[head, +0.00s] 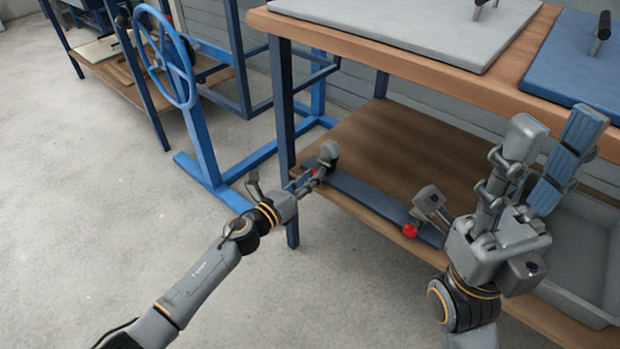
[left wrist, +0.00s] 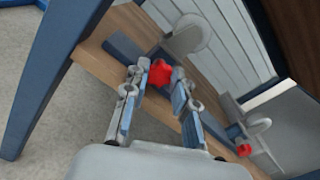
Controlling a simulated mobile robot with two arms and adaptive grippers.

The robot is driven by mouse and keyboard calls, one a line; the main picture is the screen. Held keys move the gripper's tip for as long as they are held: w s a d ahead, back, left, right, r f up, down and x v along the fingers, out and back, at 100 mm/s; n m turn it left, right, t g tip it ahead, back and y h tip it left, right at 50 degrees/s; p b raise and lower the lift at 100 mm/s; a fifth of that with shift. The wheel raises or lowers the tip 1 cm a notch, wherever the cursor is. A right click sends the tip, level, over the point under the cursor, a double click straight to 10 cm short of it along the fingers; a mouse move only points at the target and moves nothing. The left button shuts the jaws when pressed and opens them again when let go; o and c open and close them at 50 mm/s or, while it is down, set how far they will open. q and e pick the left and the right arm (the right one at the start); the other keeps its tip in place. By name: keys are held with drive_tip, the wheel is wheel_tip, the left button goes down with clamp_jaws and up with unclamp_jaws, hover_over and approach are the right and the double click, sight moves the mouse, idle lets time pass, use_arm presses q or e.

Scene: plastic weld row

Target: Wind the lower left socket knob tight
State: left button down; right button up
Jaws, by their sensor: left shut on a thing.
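The lower left socket's red knob (head: 315,172) is at the left end of a blue-grey rail on the bench's lower shelf, beside a grey round socket piece (head: 329,153). My left gripper (head: 312,180) is shut on this knob. In the left wrist view the red knob (left wrist: 160,72) is between the fingertips, with the grey disc-like piece (left wrist: 188,38) just behind it. The fingers partly hide the knob in the head view. My right gripper (head: 552,140) is raised in front of the bench, fingers upward, apart and empty.
A second red knob (head: 409,231) with a grey socket (head: 430,200) is further right on the rail (head: 365,195). A grey bin (head: 585,250) is at the shelf's right. A bench leg (head: 284,110) stands close to my left gripper. A blue handwheel (head: 165,60) stands left.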

use_arm(q)
drive_tip(key=c, duration=1.1)
unclamp_jaws()
drive_tip(key=shift+s+a, duration=0.1)
drive_tip(key=v, duration=1.2)
